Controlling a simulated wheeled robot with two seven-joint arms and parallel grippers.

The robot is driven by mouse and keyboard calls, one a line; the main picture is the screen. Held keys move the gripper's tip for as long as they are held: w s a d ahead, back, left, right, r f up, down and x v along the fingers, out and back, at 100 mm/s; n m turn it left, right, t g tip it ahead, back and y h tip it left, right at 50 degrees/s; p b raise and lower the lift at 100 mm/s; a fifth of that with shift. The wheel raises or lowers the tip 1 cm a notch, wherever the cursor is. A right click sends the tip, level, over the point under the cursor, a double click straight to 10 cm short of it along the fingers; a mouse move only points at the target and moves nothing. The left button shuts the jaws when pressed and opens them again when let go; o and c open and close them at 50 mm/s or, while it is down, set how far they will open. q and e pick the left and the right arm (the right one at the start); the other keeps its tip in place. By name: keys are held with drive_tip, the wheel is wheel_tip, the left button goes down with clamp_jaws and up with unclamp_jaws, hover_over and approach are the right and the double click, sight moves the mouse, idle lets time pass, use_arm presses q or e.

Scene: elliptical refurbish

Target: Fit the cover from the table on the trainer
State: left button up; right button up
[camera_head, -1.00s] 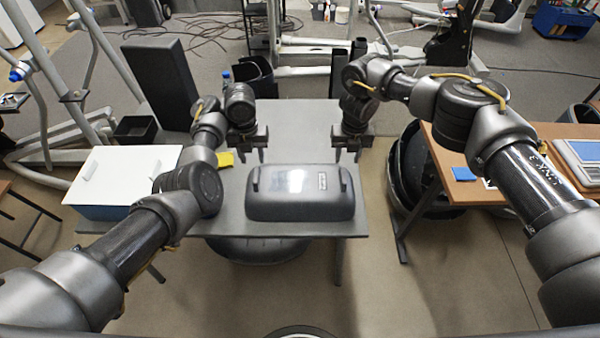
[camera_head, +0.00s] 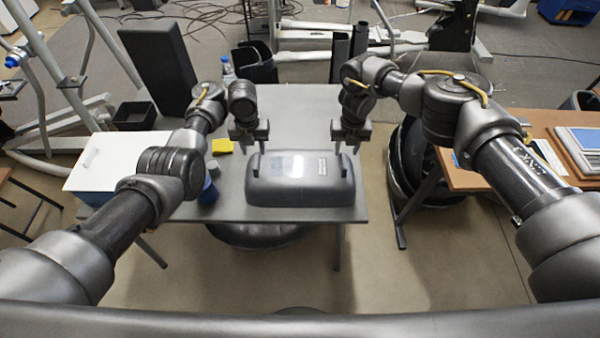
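Grey metal trainer-like frames stand at the left (camera_head: 100,50) and at the back (camera_head: 305,58); which is the trainer is unclear.
A wooden table (camera_head: 530,150) is at the right. The table behind the cover is clear.

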sight(256, 160)
use_arm(q)
drive_tip(key=f, duration=0.5)
drive_tip(key=shift+s+f, duration=0.1)
drive_tip(key=shift+s, duration=0.1)
use_arm(e)
drive_tip(key=f, duration=0.5)
drive_tip(key=shift+s+f, duration=0.15)
drive_tip(key=shift+s, duration=0.1)
use_arm(q)
drive_tip(key=shift+w+f, duration=0.1)
drive_tip(key=shift+f, duration=0.45)
use_arm(e)
drive_tip(key=shift+w+f, duration=0.15)
drive_tip(key=shift+f, duration=0.35)
use_arm(q)
drive_tip(key=shift+f, duration=0.1)
clamp_jaws()
use_arm(e)
clamp_jaws()
